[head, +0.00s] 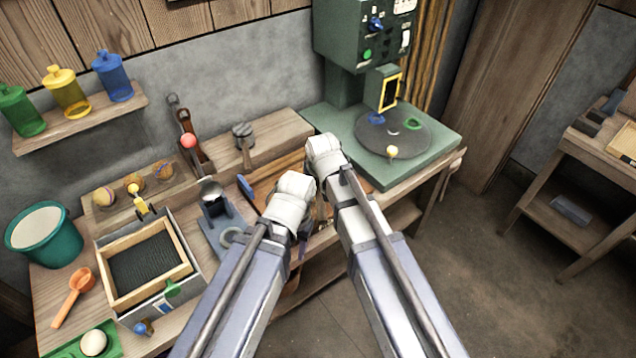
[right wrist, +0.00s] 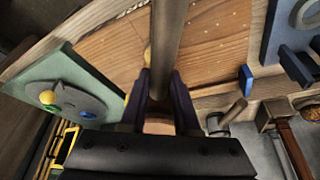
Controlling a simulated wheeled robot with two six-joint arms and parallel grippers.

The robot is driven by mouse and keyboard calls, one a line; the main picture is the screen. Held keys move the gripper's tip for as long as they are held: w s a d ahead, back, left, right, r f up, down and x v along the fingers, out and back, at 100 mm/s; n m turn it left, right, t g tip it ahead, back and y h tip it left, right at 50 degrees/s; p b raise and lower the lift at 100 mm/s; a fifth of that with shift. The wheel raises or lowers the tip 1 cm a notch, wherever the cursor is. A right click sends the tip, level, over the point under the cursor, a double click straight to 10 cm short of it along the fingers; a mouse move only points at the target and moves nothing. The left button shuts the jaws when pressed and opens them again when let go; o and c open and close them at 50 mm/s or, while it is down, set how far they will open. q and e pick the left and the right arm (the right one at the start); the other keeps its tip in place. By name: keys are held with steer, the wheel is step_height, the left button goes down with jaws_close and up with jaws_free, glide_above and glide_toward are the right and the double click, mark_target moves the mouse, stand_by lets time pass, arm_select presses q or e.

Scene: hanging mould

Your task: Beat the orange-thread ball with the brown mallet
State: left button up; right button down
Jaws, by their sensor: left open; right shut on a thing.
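In the head view my right wrist hides that gripper. My left gripper (head: 299,250) is open, low by the bench's front edge, partly hidden by its own wrist. It is well to the right of the balls.
A wood-framed dark tray (head: 185,268) and teal bucket (head: 72,238) stand at left. A grey-headed hammer (head: 243,130) and a red-knobbed tool (head: 188,141) are at the back. A green machine (head: 450,155) with a round plate fills the right. Blue stands (head: 212,222) lie between.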

steer(key=shift+r+b, duration=0.1)
steer(key=shift+b, duration=0.2)
steer(key=shift+s+f+b, duration=0.1)
steer(key=shift+f+b, duration=2.4)
step_height(320, 180, up, 10)
steer(key=p, duration=1)
steer(key=shift+f, duration=0.15)
